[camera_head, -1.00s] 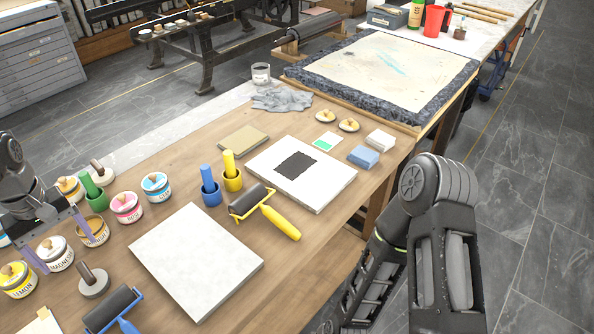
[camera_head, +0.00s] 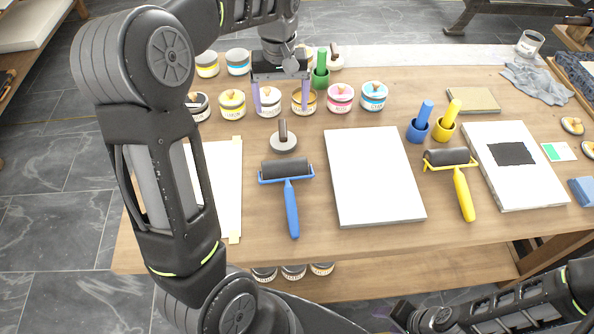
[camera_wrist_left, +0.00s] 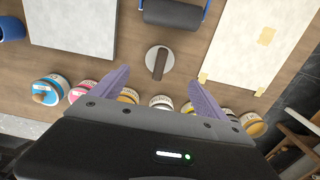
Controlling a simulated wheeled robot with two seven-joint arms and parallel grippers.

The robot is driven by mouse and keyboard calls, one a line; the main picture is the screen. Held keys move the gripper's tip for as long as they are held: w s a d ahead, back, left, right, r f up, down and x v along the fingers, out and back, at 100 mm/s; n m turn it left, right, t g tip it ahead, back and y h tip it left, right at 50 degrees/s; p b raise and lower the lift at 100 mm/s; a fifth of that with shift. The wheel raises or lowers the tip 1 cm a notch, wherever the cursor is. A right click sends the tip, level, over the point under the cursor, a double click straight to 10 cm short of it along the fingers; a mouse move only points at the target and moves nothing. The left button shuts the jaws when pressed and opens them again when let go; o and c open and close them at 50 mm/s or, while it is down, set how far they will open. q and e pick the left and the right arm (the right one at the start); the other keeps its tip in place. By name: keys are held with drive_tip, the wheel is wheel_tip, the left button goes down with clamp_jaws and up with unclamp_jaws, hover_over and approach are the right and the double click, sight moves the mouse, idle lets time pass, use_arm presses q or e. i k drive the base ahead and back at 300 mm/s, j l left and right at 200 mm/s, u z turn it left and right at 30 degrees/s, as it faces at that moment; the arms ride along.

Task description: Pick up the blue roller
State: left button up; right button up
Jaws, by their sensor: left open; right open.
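The blue roller (camera_head: 292,205) lies on the wooden table, with its black drum toward the jars and its blue handle toward the front edge. In the left wrist view its drum (camera_wrist_left: 173,14) and part of its blue frame show at the top edge; its handle is out of that view. My left gripper (camera_head: 281,105) is open and empty, with its two purple fingers apart over the row of ink jars, farther back than the roller. It also shows in the left wrist view (camera_wrist_left: 158,88). My right arm shows at the lower right, but no fingers can be made out.
A yellow roller (camera_head: 462,190) is farther right. Ink jars (camera_head: 340,98) line the back.

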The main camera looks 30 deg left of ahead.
sight(291, 202)
drive_tip(key=l+u, duration=0.2)
drive_tip(key=l, duration=0.2)
drive_tip(key=k+l+u, duration=0.2)
drive_tip(key=l, duration=0.25)
drive_tip(key=l+u, duration=0.2)
drive_tip(key=l, duration=0.2)
